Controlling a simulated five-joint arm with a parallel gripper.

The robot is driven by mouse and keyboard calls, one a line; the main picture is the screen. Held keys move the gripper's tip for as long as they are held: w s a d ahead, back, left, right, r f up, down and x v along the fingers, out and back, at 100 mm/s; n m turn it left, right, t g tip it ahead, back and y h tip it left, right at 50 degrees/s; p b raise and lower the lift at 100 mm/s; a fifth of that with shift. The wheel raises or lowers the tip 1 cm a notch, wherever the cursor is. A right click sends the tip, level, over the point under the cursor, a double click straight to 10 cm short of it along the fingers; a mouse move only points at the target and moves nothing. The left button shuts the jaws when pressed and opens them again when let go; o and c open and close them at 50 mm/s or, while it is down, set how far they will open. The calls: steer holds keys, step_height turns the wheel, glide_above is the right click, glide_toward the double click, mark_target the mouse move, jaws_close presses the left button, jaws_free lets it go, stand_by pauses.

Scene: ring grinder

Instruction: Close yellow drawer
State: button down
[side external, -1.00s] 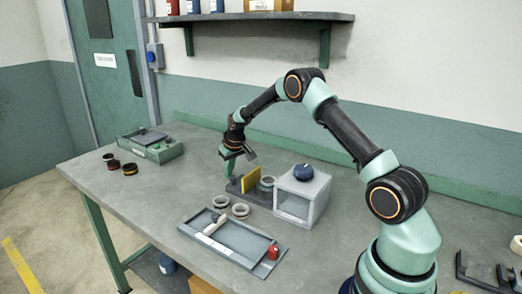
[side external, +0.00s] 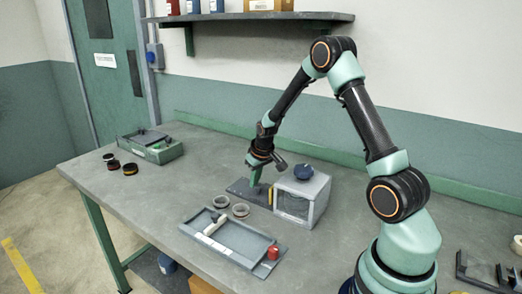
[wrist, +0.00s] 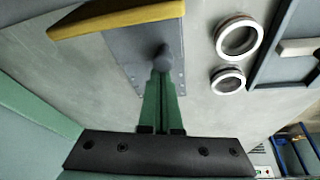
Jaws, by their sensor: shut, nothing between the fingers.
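The yellow drawer front (side external: 270,195) stands upright against the left side of the grey box (side external: 303,197). In the wrist view the yellow front (wrist: 115,17) shows at the top left, across the grey base plate (wrist: 118,48). My gripper (side external: 254,190) is low over the plate, just left of the yellow front. In the wrist view my gripper (wrist: 162,68) has its green fingers together, with a dark rounded shape at their tips. I cannot tell whether the fingers touch the yellow front. The drawer's inside is hidden.
Two rings (side external: 231,206) lie in front of the plate, near a grey tray (side external: 232,242) with a red piece (side external: 273,252). A green bin (side external: 150,149) and dark rings are far left. The table left of my gripper is clear.

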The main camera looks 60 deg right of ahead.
steer(key=shift+s+f, duration=0.1)
steer(key=shift+s, duration=1)
steer(key=w, duration=0.2)
steer(key=w+d, duration=0.1)
steer(key=w, duration=0.1)
steer(key=shift+w, duration=0.15)
steer(key=d+v, duration=0.1)
steer(key=v, duration=0.8)
steer(key=s+a+r+n+t, duration=0.15)
steer(key=s+a+r, duration=0.45)
steer(key=a+r, duration=0.6)
steer(key=s+a+n+y, duration=0.1)
steer(key=s+a, duration=0.9)
steer(key=shift+r+n+t+y, duration=0.3)
steer(key=shift+n+t, duration=0.05)
steer(key=c, duration=1.5)
jaws_free()
steer(key=shift+s+a, duration=0.1)
steer(key=shift+c, duration=0.2)
